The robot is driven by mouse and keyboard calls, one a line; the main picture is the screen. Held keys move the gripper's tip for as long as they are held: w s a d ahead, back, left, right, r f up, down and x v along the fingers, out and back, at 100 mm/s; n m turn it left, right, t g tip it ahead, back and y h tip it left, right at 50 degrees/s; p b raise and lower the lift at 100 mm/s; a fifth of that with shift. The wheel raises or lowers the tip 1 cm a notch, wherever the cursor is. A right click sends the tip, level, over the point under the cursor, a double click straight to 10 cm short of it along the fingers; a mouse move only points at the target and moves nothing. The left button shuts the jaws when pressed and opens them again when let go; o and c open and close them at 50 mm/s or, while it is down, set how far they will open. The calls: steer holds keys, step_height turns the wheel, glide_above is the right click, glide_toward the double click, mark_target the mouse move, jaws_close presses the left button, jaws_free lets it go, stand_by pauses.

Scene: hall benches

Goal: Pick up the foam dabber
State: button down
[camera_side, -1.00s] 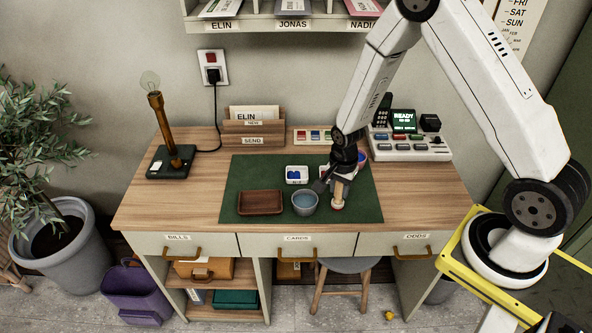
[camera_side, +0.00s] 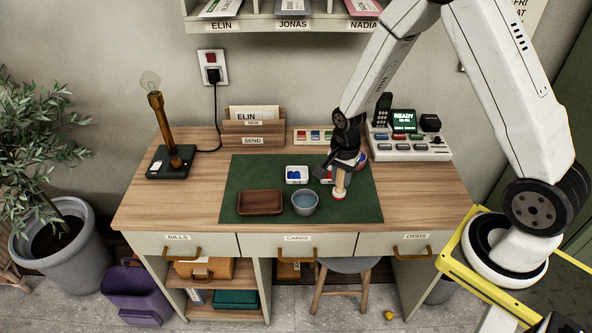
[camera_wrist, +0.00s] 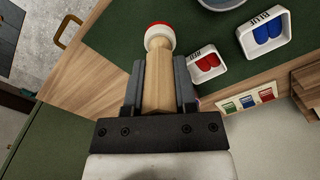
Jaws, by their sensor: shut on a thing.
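The foam dabber (camera_wrist: 157,75) has a pale wooden handle and a round white head with a red end. My gripper (camera_wrist: 159,85) is shut on its handle in the wrist view, with one dark finger on each side. In the side view the dabber (camera_side: 340,184) hangs upright, head down, below my gripper (camera_side: 343,169), over the right part of the green mat (camera_side: 270,171). Its head looks close to the mat; I cannot tell whether it touches.
A grey-blue bowl (camera_side: 305,203) and a brown tray (camera_side: 261,203) stand left of the dabber. A white dish with blue pieces (camera_side: 297,175) and a red-labelled dish (camera_wrist: 207,66) are behind. A keypad console (camera_side: 410,147) and a lamp (camera_side: 163,135) stand towards the desk's back.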

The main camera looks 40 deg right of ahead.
steer(key=shift+r, duration=2.8)
steer(key=c, duration=1.1)
jaws_free()
jaws_close()
